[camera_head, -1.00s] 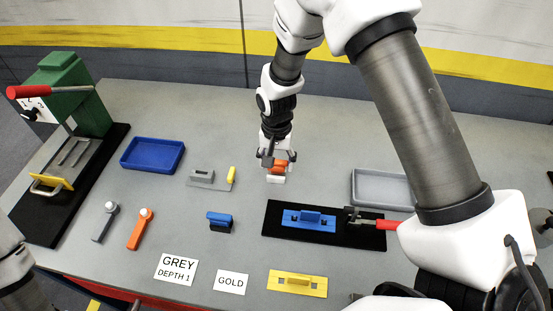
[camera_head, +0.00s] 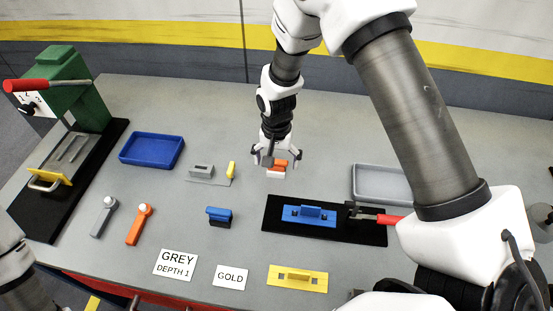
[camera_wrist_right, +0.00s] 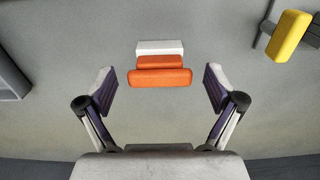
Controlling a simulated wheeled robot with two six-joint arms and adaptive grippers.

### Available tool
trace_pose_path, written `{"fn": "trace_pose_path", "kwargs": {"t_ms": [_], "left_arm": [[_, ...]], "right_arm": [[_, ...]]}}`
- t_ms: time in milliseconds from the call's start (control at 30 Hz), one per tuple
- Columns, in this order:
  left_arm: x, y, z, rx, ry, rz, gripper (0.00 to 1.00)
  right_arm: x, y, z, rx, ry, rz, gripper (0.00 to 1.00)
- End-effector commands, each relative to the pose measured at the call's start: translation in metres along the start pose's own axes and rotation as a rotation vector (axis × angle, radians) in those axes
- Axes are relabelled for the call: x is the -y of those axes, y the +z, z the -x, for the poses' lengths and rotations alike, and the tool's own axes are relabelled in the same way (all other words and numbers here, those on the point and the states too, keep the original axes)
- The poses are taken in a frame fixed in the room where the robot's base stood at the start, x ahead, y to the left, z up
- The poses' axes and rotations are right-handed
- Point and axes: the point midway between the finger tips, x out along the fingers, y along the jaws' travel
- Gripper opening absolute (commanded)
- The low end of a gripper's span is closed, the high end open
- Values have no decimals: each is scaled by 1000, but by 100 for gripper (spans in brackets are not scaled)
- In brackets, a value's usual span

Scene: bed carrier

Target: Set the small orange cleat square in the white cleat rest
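The small orange cleat (camera_head: 280,165) sits at the white cleat rest (camera_head: 276,175) in the middle of the table. In the right wrist view the orange cleat (camera_wrist_right: 160,77) lies roughly parallel to the white rest (camera_wrist_right: 160,47), part of which it hides; how deeply it is seated I cannot tell. My right gripper (camera_head: 277,157) is open, with its fingers apart on either side of the cleat. The wrist view shows clear gaps between both fingertips (camera_wrist_right: 160,90) and the cleat. My left gripper is out of view; only part of my left arm shows at the lower left.
A yellow piece (camera_head: 231,170) on a grey plate stands left of the rest. A blue tray (camera_head: 152,151) lies farther left, a grey tray (camera_head: 381,184) right. A black board (camera_head: 355,231) holds a blue plate (camera_head: 308,216). A blue cleat (camera_head: 219,216) stands in front.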

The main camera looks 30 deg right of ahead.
Motion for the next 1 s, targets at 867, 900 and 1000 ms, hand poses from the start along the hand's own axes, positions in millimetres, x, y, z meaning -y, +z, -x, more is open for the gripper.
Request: {"fn": "trace_pose_path", "kwargs": {"t_ms": [867, 900, 1000], "left_arm": [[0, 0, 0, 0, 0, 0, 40], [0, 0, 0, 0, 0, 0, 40], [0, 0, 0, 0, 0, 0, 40]], "right_arm": [[0, 0, 118, -1, -1, 0, 92], [0, 0, 120, 0, 0, 0, 92], [0, 0, 120, 0, 0, 0, 92]]}}
